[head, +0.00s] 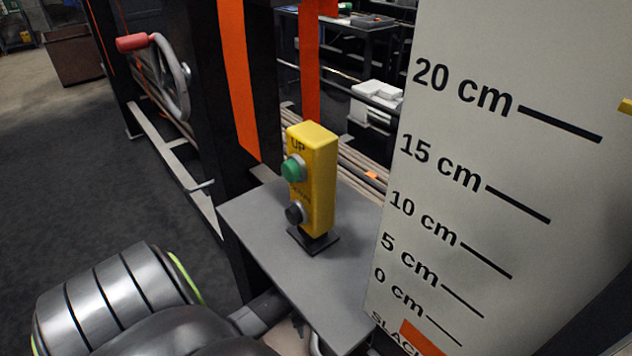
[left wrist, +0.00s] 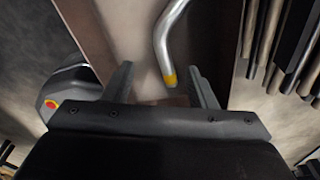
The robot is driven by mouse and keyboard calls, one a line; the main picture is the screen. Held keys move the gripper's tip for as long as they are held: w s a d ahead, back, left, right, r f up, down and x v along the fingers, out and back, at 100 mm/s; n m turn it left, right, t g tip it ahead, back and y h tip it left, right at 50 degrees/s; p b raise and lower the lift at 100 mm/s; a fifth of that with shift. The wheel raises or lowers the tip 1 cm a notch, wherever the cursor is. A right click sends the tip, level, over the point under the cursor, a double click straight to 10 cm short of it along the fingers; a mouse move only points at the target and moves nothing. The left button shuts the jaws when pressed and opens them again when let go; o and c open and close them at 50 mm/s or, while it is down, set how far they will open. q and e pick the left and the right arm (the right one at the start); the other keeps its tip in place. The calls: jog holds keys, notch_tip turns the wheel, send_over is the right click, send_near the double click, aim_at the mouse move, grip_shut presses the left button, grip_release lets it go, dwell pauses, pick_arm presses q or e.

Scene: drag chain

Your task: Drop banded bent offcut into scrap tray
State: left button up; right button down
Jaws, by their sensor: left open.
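My left gripper (left wrist: 160,70) is open in the left wrist view, its two dark fingers spread wide. A bent silver tube (left wrist: 168,40) with a yellow band (left wrist: 170,77) at its near end shows between and beyond the fingers; it looks like the bent offcut. Its upper end runs out of the picture. Neither finger appears closed on it, and I cannot tell its exact depth from the fingertips. I cannot identify the scrap tray in either view. My right gripper is not in view.
A yellow control box (head: 318,185) with green and black buttons stands on a grey shelf (head: 270,240). A white board (head: 470,60) with a centimetre scale fills the right. A handwheel (head: 174,85) with a red grip stands at the upper left. Several long bars (left wrist: 285,45) line the wrist view's right.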

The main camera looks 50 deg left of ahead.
pick_arm(q)
notch_tip(320, 180, up, 7)
jog(key=p, duration=0.1)
jog(key=shift+w+a+r, duration=0.15)
jog(key=shift+a, duration=0.25)
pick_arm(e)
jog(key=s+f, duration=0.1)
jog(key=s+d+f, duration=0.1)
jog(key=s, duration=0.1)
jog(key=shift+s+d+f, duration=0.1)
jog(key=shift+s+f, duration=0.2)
